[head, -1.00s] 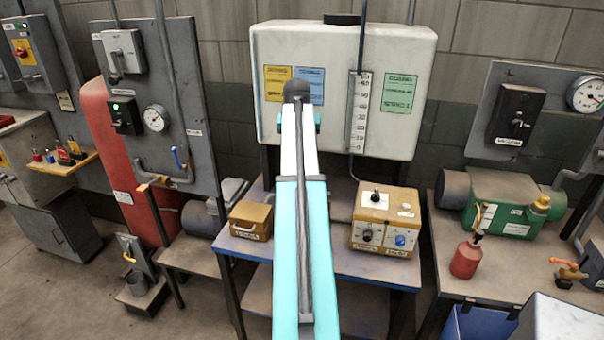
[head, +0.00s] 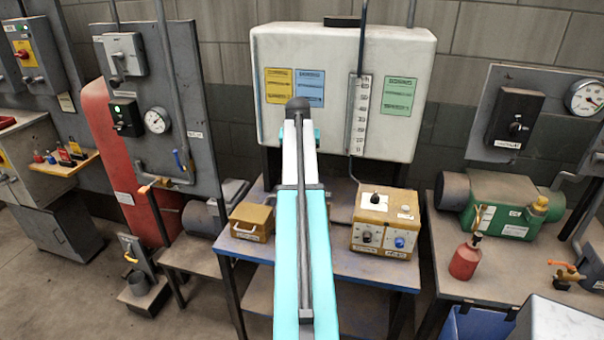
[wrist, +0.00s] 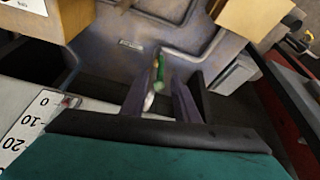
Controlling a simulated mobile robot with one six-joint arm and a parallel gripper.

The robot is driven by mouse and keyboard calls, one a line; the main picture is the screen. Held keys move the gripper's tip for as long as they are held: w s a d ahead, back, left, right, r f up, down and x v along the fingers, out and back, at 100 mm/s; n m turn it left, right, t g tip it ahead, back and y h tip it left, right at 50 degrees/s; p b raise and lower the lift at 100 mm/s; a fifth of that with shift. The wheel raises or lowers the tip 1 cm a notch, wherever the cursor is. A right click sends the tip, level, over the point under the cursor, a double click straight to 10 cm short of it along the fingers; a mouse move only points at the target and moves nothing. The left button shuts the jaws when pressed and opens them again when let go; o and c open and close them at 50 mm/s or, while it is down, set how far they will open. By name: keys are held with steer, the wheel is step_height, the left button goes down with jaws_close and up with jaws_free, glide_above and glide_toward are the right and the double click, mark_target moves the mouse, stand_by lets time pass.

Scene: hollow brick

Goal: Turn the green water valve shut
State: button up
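A small green handle (wrist: 162,66), which looks like the green water valve, shows in the wrist view near the tips of my gripper's fingers. A pale piece (wrist: 149,100) shows just below it. My gripper (wrist: 164,80) has its two fingers apart, with the green handle seen in the gap between them. I cannot tell whether either finger touches it. In the head view my own arm hides the valve and the gripper, in front of the white tank (head: 340,55).
A blue-topped bench (head: 262,262) carries a small ochre box (head: 251,222) and an ochre control box (head: 386,222) with knobs. A level scale (head: 358,115) is on the tank. A green pump (head: 497,195) and red can (head: 464,258) stand at right. Grey pipes (wrist: 205,45) run near the valve.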

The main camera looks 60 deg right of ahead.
steer(key=p+x, duration=0.2)
steer(key=x, duration=0.6)
steer(key=shift+f, duration=0.25)
steer(key=shift+d, duration=0.1)
jaws_close()
